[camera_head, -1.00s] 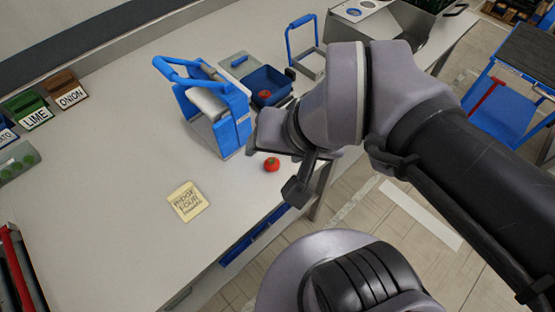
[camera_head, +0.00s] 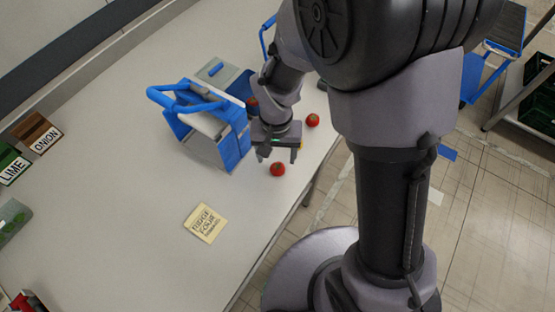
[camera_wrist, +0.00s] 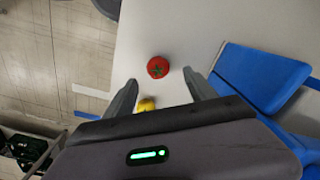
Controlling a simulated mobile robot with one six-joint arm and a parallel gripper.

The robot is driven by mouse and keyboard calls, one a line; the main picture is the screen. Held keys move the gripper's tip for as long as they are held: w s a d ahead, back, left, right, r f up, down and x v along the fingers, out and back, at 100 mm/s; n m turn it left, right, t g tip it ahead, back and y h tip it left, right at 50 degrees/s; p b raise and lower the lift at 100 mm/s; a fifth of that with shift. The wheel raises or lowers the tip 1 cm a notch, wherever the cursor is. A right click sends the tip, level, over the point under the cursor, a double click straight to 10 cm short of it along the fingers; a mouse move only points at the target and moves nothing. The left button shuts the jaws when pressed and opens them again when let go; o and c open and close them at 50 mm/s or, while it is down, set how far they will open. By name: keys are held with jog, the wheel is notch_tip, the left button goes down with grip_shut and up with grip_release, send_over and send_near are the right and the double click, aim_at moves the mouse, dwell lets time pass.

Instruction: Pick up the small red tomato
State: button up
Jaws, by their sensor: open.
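A red tomato (camera_head: 277,169) with a green top rests on the pale table, just below my gripper (camera_head: 278,155) in the head view. My gripper is open and empty, pointing down at it. In the wrist view a tomato (camera_wrist: 158,67) lies just beyond and between the open fingertips (camera_wrist: 160,80), apart from both. A second tomato (camera_head: 312,119) of similar size sits on the table near its right edge. A third red one (camera_head: 251,102) shows partly by the blue container, mostly hidden by my arm.
A blue-handled holder (camera_head: 205,122) stands close left of my gripper; it also shows at the right in the wrist view (camera_wrist: 258,75). A small yellow object (camera_wrist: 147,104) is partly hidden at my gripper. The table edge is close right.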

aim_at(278, 166)
notch_tip(278, 166, down, 6)
jog(key=shift+d+b, duration=0.15)
jog(key=shift+b, duration=1)
jog(key=shift+r, duration=0.1)
jog(key=shift+s, duration=0.1)
grip_shut()
